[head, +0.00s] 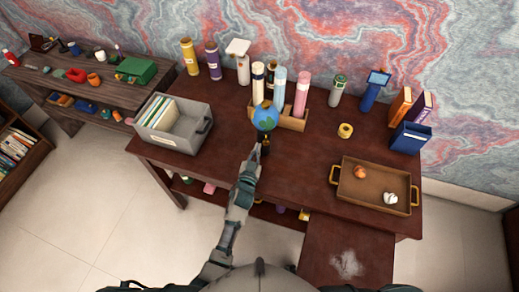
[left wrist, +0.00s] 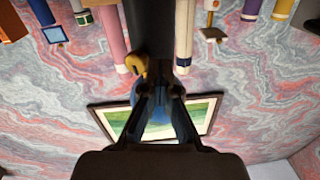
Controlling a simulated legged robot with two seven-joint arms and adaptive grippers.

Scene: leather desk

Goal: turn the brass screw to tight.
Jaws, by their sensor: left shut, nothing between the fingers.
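A small blue-and-green globe (head: 265,117) stands on a dark stand near the middle of the desk. In the left wrist view, which looks upside down, the dark stand (left wrist: 152,30) runs down from the top and the blue globe (left wrist: 157,128) shows behind my fingers. A curved brass-coloured piece (left wrist: 137,65), which looks like the brass screw, sits beside the stand, just off my fingertips. My left gripper (head: 256,150) is at the front of the stand; its fingertips (left wrist: 164,91) are shut with nothing held. I cannot tell whether they touch the screw. My right gripper is not in view.
Bare desk (head: 300,160) lies right of the gripper.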

